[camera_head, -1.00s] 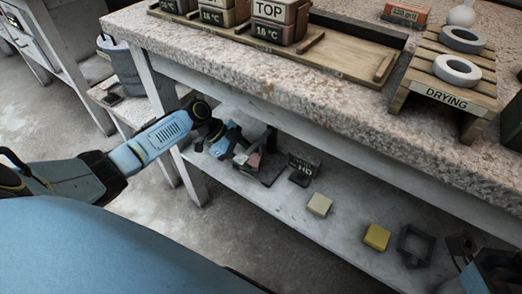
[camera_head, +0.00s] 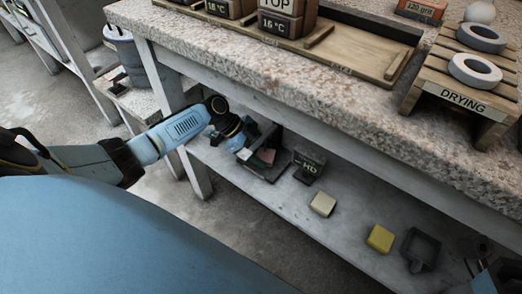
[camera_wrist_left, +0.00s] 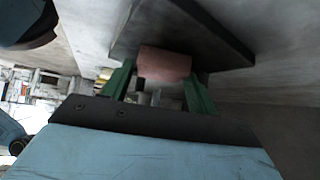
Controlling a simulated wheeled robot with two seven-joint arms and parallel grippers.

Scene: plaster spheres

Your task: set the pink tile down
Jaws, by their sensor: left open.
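The pink tile (camera_head: 265,156) is at the dark tray (camera_head: 272,174) on the lower shelf, partly hidden by my gripper. In the left wrist view the pink tile (camera_wrist_left: 163,65) shows at the tips of the green fingers, in front of the dark tray (camera_wrist_left: 222,45). My left gripper (camera_head: 252,147) reaches in under the tabletop; its fingers (camera_wrist_left: 158,82) are open around the tile. I cannot tell whether a finger still touches it. My right gripper is not in view.
The thick speckled tabletop (camera_head: 300,90) overhangs my arm.

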